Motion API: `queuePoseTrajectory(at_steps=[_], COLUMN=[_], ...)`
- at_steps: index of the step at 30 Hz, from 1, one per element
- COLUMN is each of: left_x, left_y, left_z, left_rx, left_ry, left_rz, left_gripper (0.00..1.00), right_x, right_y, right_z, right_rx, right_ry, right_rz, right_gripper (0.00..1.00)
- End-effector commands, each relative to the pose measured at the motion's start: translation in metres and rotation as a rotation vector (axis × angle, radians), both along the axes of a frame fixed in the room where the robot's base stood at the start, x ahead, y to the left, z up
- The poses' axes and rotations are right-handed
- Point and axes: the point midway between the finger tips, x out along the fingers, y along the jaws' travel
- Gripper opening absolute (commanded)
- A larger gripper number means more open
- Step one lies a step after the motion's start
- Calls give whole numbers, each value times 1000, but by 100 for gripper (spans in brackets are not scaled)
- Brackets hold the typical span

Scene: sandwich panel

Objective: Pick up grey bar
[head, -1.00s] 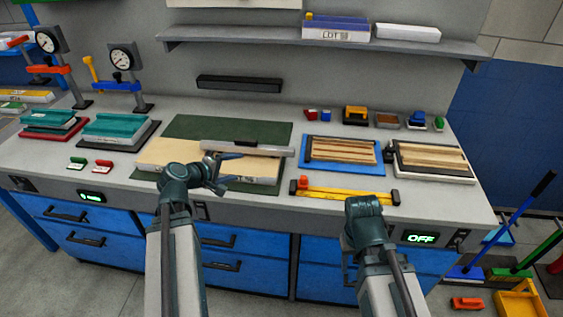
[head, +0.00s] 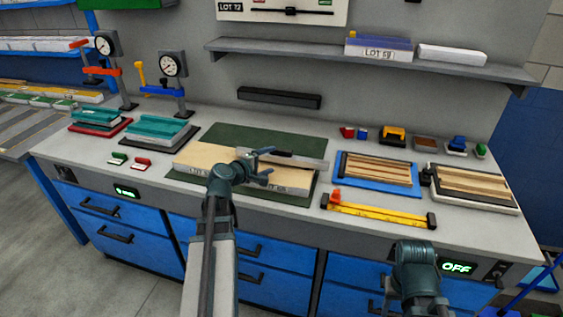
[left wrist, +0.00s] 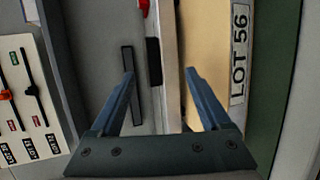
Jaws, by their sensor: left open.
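The grey bar (head: 310,163) lies on the pale wooden panel (head: 200,158), which rests on a dark green mat (head: 232,132). The bar has a black grip on it. In the left wrist view the bar (left wrist: 170,100) runs lengthwise between the fingers of my open left gripper (left wrist: 160,73), with the panel (left wrist: 207,50) and its LOT 56 label to the right. In the head view my left gripper (head: 265,166) is over the panel at the bar's left part and hides some of it. No contact is clear. My right wrist is low at the right; its fingers cannot be made out.
A yellow bar tool (head: 375,212) lies at the front of the bench, right of the mat. A blue tray (head: 343,181) with wood strips stands behind it. Teal blocks (head: 160,131) and gauge stands are at the left. A shelf (head: 370,62) hangs above.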

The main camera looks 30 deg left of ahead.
Motion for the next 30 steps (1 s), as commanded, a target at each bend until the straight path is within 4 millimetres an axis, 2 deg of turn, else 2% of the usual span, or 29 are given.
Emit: queuePoseTrajectory(at_steps=[3,11,22,29,30], left_x=[7,12,55,57,57], left_y=[-1,-1,0,-1,-1], left_z=[-3,-5,-22,-22,-22], left_rx=[0,1,-1,1,1], left_ry=[0,1,1,1,1], left_rz=[0,0,-2,-1,-1], left_gripper=[80,80,80,80,69], right_x=[0,0,0,0,0], right_y=[0,0,0,0,0], right_z=[-3,-5,-22,-21,-21], right_rx=[0,0,0,0,0], right_ry=[0,0,0,0,0], right_rz=[0,0,0,0,0], right_gripper=[50,50,50,50,50])
